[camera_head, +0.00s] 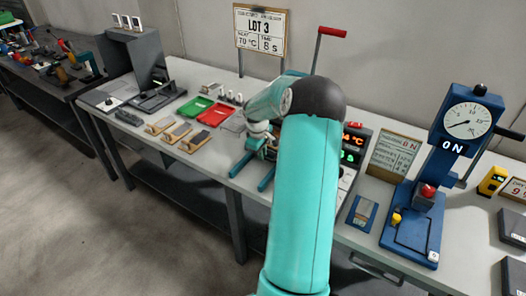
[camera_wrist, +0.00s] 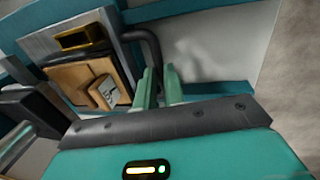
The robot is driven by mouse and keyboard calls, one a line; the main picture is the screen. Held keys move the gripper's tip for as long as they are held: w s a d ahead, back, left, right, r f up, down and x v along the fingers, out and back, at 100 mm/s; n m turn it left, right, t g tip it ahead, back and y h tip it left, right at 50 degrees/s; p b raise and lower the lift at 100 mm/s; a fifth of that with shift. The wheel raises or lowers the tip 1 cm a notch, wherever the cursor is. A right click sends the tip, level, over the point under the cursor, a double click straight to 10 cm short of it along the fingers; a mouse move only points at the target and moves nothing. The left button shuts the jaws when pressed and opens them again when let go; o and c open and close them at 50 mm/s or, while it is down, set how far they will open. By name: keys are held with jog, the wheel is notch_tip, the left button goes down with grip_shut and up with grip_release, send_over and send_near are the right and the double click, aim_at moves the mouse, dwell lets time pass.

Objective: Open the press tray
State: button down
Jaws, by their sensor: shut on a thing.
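The press tray (camera_wrist: 67,79) shows at the upper left of the wrist view, with a brown board in it and a small tan piece with a pale label (camera_wrist: 105,92) on top. A dark curved handle (camera_wrist: 153,46) runs from the tray's side towards my fingers. My gripper (camera_wrist: 160,78) is shut on this handle, its two teal fingers either side of the handle's end. In the head view my arm hides most of the teal press (camera_head: 266,180) and my gripper; the red-tipped lever (camera_head: 331,32) rises behind.
A blue gauge stand (camera_head: 412,225) is on the right of the bench. Red (camera_head: 216,114) and green (camera_head: 194,107) trays and several wooden pieces lie left of the press. The floor in front is clear.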

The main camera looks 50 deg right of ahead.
jog(key=s+a, duration=0.1)
jog(key=a, duration=1.4)
jog(key=shift+s+a, duration=0.2)
jog(key=shift+a, duration=0.05)
jog(key=c, duration=1.5)
grip_release()
jog(key=shift+r, duration=0.1)
jog(key=r, duration=0.4)
jog(key=a+r, duration=0.1)
jog(key=r, duration=0.4)
jog(key=a+r, duration=0.1)
jog(key=r, duration=0.3)
jog(key=shift+s+a+r, duration=0.15)
jog(key=shift+a+r, duration=0.1)
